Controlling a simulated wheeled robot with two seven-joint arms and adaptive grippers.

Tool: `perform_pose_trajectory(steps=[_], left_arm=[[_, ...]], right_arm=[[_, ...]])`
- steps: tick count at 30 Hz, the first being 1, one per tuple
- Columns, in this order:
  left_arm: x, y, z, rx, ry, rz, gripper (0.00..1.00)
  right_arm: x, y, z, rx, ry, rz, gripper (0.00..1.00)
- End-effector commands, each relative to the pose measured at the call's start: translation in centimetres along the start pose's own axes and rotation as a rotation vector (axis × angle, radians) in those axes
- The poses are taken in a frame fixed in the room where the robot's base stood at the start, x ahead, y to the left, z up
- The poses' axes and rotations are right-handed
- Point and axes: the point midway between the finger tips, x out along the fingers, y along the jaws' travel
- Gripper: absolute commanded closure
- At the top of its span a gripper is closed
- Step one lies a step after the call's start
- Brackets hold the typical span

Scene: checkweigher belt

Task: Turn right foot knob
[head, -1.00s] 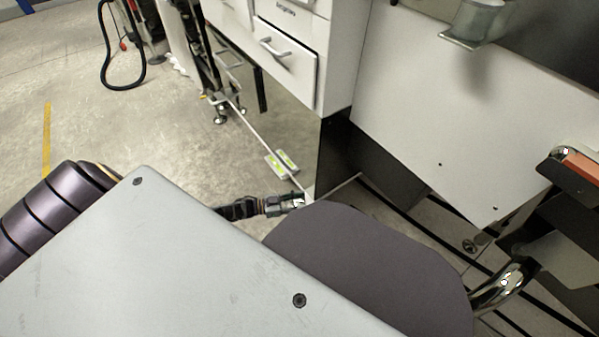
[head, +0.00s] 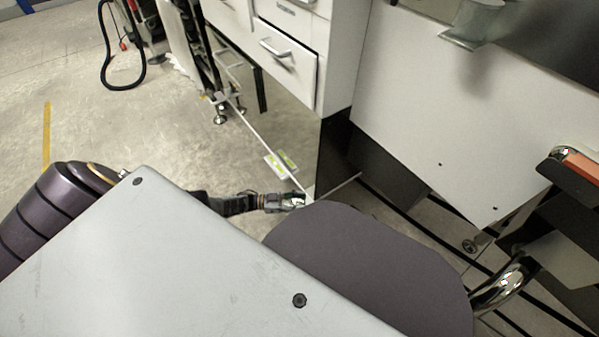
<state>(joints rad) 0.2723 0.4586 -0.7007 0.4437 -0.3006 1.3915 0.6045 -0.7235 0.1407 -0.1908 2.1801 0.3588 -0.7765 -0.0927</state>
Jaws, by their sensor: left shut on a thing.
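My left gripper (head: 296,201) is low near the floor, at the near lower end of the thin white bar beside the cabinet's dark side. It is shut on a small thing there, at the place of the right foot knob. The knob is mostly hidden by the fingers and by the grey-purple rounded part in front. A similar levelling foot (head: 220,116) stands at the far end of the bar. My right gripper is not in view.
A white cabinet with drawers (head: 288,60) stands above and behind the gripper. A large white panel (head: 440,110), a chrome bent tube (head: 503,284) and another foot (head: 470,245) are at the right. Open concrete floor (head: 90,125) lies at the left.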

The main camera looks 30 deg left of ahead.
Motion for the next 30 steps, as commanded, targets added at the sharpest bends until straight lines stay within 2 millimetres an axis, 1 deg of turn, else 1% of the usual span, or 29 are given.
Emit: perform_pose_trajectory(steps=[13, 30], left_arm=[[0.09, 0.01, -0.01, -0.001, 0.001, 0.043, 0.8], [0.08, 0.04, -0.04, 0.0, 0.002, 0.052, 0.8]], right_arm=[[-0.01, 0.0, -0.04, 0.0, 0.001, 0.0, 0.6], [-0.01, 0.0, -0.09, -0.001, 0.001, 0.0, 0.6]])
